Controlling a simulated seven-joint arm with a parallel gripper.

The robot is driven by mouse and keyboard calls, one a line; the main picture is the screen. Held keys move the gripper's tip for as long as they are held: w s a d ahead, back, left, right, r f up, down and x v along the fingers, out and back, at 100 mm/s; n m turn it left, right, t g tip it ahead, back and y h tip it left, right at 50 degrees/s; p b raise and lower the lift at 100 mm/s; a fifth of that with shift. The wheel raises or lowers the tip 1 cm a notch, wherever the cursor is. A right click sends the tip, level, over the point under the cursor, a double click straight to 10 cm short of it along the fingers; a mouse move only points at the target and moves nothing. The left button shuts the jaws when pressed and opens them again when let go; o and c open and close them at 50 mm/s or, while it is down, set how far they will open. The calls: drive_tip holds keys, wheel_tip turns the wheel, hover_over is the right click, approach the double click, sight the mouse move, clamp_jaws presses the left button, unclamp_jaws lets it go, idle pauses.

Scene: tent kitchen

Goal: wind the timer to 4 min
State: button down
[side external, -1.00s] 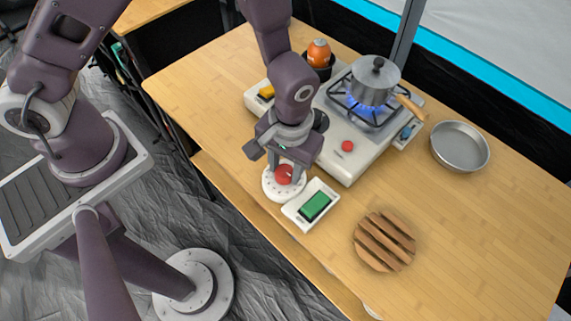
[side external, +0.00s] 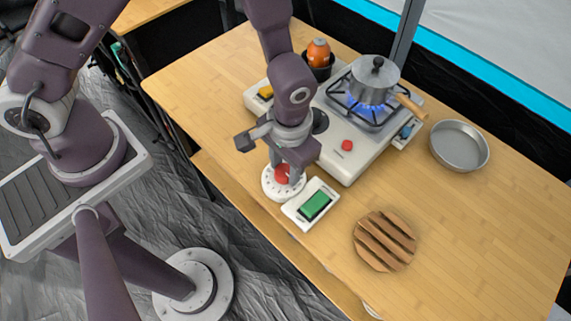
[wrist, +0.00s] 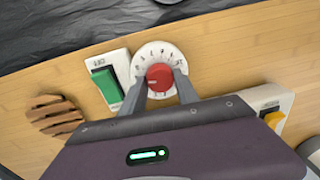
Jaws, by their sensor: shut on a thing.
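The timer (side external: 270,186) is a white round dial with black marks and a red knob (side external: 282,175) in its middle. It lies near the table's front edge in the side external view. In the wrist view the white dial (wrist: 148,54) and red knob (wrist: 159,77) show at the upper middle. My gripper (wrist: 160,84) is shut on the red knob, one finger on each side. The wrist is turned relative to the dial. The small numbers on the dial are too blurred to read, and the fingers cover part of its lower edge.
A white box with a green switch (side external: 314,205) sits right beside the timer. A wooden slatted trivet (side external: 384,241) lies to the right. Behind stands a white stove (side external: 345,167) with a lit flame under a lidded pot (side external: 375,82). An empty metal pan (side external: 459,146) is far right.

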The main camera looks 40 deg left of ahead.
sight(287, 171)
drive_tip(key=c, duration=0.9)
unclamp_jaws()
drive_tip(key=r, duration=0.7)
drive_tip(key=shift+d+r, duration=0.1)
drive_tip(key=shift+d, duration=0.1)
drive_tip(key=a+r+t+h, duration=0.1)
drive_tip(key=a+r, duration=0.3)
drive_tip(key=r, duration=0.6)
drive_tip(key=s+a+r+t, duration=0.4)
drive_tip(key=s+a+r, duration=0.7)
drive_tip(key=a+r, duration=0.1)
drive_tip(key=shift+s+t, duration=0.2)
drive_tip(key=shift+t, duration=0.1)
